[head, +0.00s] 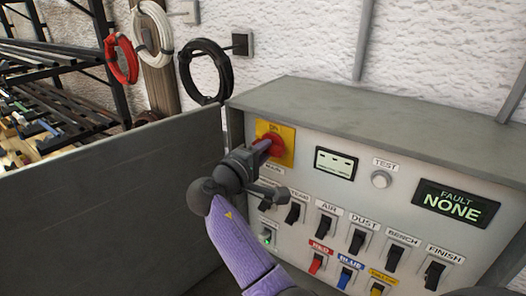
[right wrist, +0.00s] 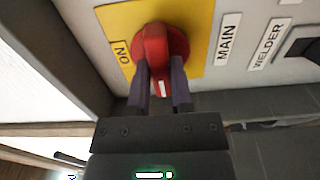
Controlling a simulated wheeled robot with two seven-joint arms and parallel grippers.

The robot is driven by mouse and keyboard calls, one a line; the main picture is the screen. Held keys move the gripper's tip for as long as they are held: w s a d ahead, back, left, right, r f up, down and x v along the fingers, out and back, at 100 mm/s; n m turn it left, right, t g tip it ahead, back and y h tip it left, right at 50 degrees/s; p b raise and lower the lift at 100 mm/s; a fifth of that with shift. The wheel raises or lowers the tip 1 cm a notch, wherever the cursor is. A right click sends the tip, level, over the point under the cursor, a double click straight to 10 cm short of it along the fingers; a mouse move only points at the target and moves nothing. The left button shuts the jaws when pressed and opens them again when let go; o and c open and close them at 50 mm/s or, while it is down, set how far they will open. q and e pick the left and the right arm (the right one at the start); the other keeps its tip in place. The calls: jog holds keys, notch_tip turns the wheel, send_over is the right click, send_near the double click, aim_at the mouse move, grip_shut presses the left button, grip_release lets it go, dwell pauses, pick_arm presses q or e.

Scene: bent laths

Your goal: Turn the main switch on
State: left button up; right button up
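The main switch is a red rotary knob (head: 272,145) on a yellow plate (head: 287,135) at the panel's upper left, with ON above and MAIN below. My right gripper (head: 261,150) reaches it from the lower left. In the right wrist view, the fingers of the right gripper (right wrist: 161,88) lie on either side of the red knob's raised bar (right wrist: 155,45) and appear shut on it. The bar's white mark points toward my gripper, about crosswise to the ON label (right wrist: 122,52). My left gripper is not in view.
The grey control cabinet (head: 330,98) carries a row of black switches (head: 325,226), coloured switches below, a TEST button (head: 380,180) and a display reading FAULT NONE (head: 456,204). A grey board (head: 110,210) stands at left. Cable coils (head: 205,72) hang on the wall.

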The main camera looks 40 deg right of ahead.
grip_shut()
jog(key=shift+f, duration=0.1)
jog(key=shift+f+m+b, duration=0.1)
jog(key=shift+m+b, duration=0.4)
jog(key=shift+b, duration=0.3)
jog(key=m+b, duration=1.2)
jog(key=b, duration=0.2)
jog(key=shift+f, duration=0.15)
jog(key=m+b, duration=0.2)
jog(key=m, duration=0.1)
jog(key=shift+b, duration=0.3)
jog(key=shift+m+b, duration=0.45)
jog(key=shift+m, duration=0.25)
jog(key=shift+r+m, duration=0.2)
jog(key=shift+m, duration=0.2)
